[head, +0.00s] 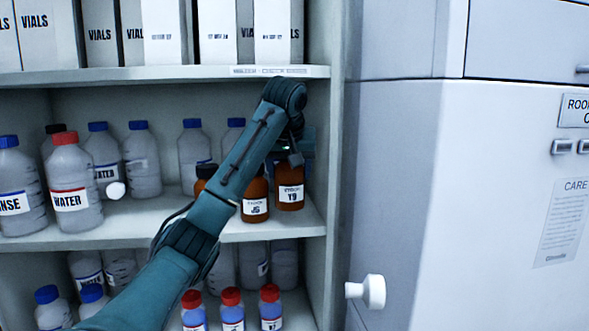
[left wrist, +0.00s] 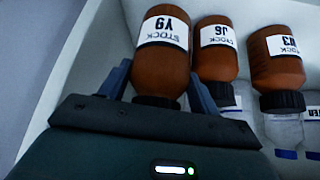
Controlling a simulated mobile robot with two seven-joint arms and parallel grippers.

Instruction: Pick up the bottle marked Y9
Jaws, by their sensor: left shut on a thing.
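The brown bottle marked Y9 (head: 290,194), with a white label, stands at the right end of the middle shelf. In the left wrist view the same Y9 bottle (left wrist: 160,62) appears upside down, with its dark cap toward the gripper. My left gripper (left wrist: 160,88) is shut on it near the cap, one finger on each side. In the head view the left gripper (head: 292,155) is above the bottle, partly hidden by my wrist. I cannot tell whether the bottle's base is clear of the shelf. My right gripper is not in view.
A brown bottle marked J6 (head: 255,200) stands close left of Y9. Another brown bottle (left wrist: 276,60) stands beyond it, mostly behind my arm in the head view. The shelf side wall (head: 318,180) is close on the right. Clear bottles (head: 75,180) fill the left.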

